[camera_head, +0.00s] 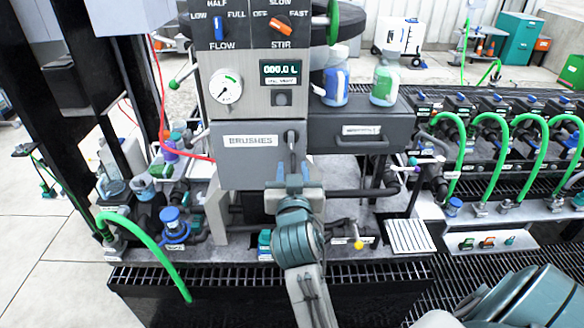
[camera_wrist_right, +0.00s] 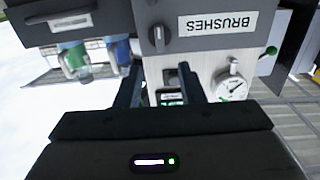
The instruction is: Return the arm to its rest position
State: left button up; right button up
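My right gripper (camera_head: 292,172) is in front of the grey BRUSHES door (camera_head: 246,156), near its dark handle (camera_head: 291,141). In the right wrist view its two fingers (camera_wrist_right: 160,76) stand apart with nothing held between them. The BRUSHES door (camera_wrist_right: 225,25) and its handle (camera_wrist_right: 158,37) lie beyond the fingertips there, apart from them. The right arm (camera_head: 300,245) comes up from the bottom centre of the head view. My left gripper does not show in either view.
A control panel with a gauge (camera_head: 226,86) is above the door. A dark drawer (camera_head: 362,128) juts out at the right with bottles (camera_head: 385,80) on top. Green hoses (camera_head: 473,135) arch at the right, and one (camera_head: 150,240) at the left. A grated bench (camera_head: 270,280) lies below.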

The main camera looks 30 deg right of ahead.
dwell(0.5)
jog(key=w+a+f+n+g+y, duration=0.1)
jog(key=w+a+f+n+y, duration=0.15)
jog(key=f, duration=0.95)
jog(key=w+a+f+n+g+y, duration=0.1)
jog(key=w+a+f+n+y, duration=0.15)
jog(key=f, duration=1.05)
jog(key=s+f+n+g+y, duration=0.15)
jog(key=s+f, duration=0.25)
jog(key=f, duration=0.8)
jog(key=s+f+g+y, duration=0.1)
jog(key=s+f+g, duration=0.25)
jog(key=f, duration=0.85)
jog(key=s+d+f+g, duration=0.2)
jog(key=s+f+g, duration=0.1)
jog(key=s+f, duration=1.05)
jog(key=s+d+f+g, duration=0.1)
jog(key=s+f+g, duration=0.1)
jog(key=s+f, duration=1.1)
jog(key=s+d+g, duration=0.2)
jog(key=s+d, duration=0.1)
jog(key=s, duration=1.3)
jog(key=shift+f+y, duration=0.25)
jog(key=shift+y, duration=0.1)
jog(key=shift+a, duration=0.1)
